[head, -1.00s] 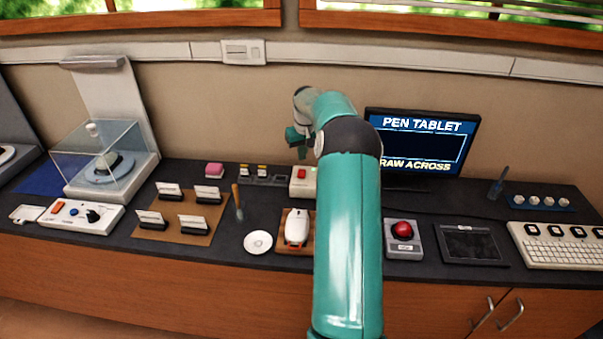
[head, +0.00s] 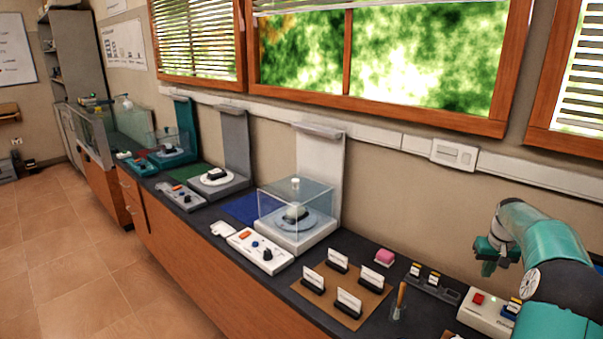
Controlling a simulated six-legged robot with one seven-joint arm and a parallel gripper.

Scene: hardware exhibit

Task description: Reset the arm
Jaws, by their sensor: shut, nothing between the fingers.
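My gripper (head: 488,267) is at the right of the head view, on the end of my teal arm (head: 560,290). The arm is bent, and the gripper points down above the back part of the dark counter (head: 225,207). The fingers are small and look closed with nothing held. A white box with a red button (head: 478,299) stands just below the gripper, apart from it as far as I can tell.
A brown board (head: 374,302) with several card holders lies left of my arm. A clear-covered turntable (head: 296,215) and a white control box (head: 259,251) stand farther left. More exhibits line the counter. Tiled floor (head: 60,260) is free at the left.

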